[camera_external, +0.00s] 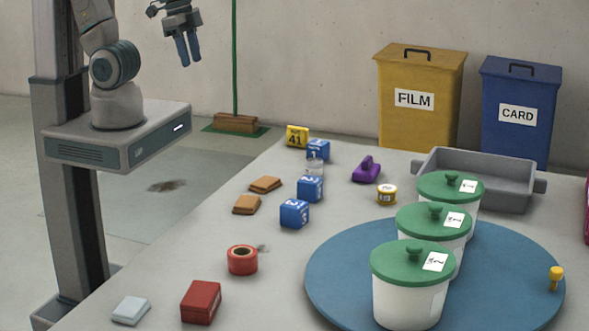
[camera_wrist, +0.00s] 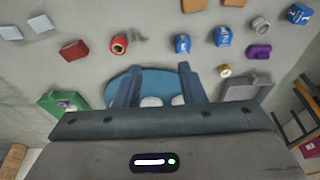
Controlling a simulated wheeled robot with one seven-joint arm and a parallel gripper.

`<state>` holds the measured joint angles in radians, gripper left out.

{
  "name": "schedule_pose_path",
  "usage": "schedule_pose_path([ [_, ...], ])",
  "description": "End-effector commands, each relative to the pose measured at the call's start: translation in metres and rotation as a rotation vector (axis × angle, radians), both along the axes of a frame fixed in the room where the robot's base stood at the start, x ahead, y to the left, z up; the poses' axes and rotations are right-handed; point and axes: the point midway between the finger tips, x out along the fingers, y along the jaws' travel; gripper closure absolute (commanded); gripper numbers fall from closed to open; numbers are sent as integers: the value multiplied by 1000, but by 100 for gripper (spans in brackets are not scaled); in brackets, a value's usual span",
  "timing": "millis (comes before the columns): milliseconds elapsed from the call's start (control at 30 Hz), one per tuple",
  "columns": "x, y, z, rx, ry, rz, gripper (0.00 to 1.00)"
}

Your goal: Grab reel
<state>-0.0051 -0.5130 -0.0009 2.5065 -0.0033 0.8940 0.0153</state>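The reel (camera_external: 242,260) is a short red roll with a hollow centre, upright on the grey table's left side. A small grey scrap, perhaps a loose end, shows beside it. In the wrist view the reel (camera_wrist: 119,45) is beyond my fingers, up and to the left. My gripper (camera_external: 190,64) hangs high at the upper left, well away from the reel and pointing down. In the wrist view my gripper (camera_wrist: 158,68) has its two blue fingers wide apart with nothing held between them.
A red box (camera_external: 201,302) and pale block (camera_external: 131,310) lie near the reel. Blue cubes (camera_external: 295,213) and brown pieces (camera_external: 247,204) lie behind it. Green-lidded tubs (camera_external: 408,295) stand on a blue disc (camera_external: 335,270) to the right.

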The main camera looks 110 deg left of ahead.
Motion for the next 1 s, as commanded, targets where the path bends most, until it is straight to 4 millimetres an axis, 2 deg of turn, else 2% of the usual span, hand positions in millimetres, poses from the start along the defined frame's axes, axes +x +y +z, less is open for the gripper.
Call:
schedule_pose_path([
  [267,0,0,0,0,0,0,64],
  [367,0,0,0,0,0,0,39],
  [400,0,0,0,0,0,0,27],
  [433,0,0,0,0,0,0,23],
  [767,5,1,-2,-2,1,-1,23],
  [867,21,4,-5,-8,2,-5,23],
  [1000,65,17,-15,-24,-1,-19,23],
])
